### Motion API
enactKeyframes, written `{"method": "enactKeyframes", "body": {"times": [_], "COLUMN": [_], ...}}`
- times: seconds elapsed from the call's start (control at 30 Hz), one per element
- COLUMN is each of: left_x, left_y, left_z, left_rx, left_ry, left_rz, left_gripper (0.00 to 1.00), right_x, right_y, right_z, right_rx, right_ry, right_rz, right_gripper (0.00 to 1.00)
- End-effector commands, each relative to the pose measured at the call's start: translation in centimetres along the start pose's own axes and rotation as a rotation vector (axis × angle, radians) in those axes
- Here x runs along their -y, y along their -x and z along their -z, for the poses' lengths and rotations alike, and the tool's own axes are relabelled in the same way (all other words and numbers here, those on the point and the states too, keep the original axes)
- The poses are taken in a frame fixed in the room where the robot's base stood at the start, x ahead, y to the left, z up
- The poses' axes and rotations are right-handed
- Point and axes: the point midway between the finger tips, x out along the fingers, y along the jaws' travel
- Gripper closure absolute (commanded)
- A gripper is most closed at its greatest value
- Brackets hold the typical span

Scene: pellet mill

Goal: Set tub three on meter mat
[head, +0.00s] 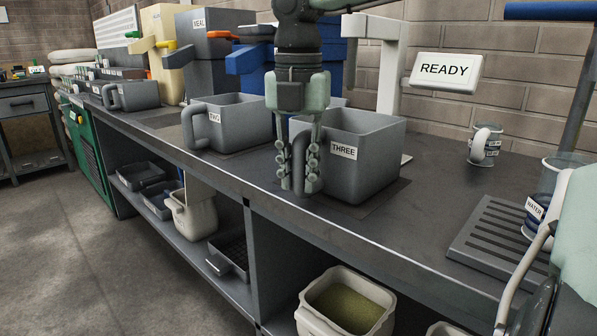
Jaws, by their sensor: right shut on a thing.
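Tub three (369,165), a grey open tub labelled THREE, stands upright on the bench, apparently resting on a dark mat (386,197). I cannot tell whether this is the meter mat. My right gripper (300,180) comes down from above, shut on the tub's handle at its left side; the fingers partly hide the handle. Behind the tub, a white post carries a READY display (443,69), with part of a pale base (405,159) showing at its foot. My left gripper is not in view.
Tub two (236,118) stands close on the left, with another grey tub (137,95) farther along. A mug (485,145), a slotted tray (497,232) and a WATER jug (536,208) are on the right. Bare bench (440,215) lies between tub three and the tray.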

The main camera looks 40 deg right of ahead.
Motion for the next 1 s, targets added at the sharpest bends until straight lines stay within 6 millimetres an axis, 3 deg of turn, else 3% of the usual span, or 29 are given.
{"method": "enactKeyframes", "body": {"times": [1.0], "left_x": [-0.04], "left_y": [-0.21], "left_z": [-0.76], "left_rx": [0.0], "left_ry": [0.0], "left_rz": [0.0], "left_gripper": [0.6], "right_x": [-0.05], "right_y": [-0.37], "right_z": [-0.04], "right_rx": [0.004], "right_ry": [0.001], "right_rz": [-0.003], "right_gripper": [1.0]}}
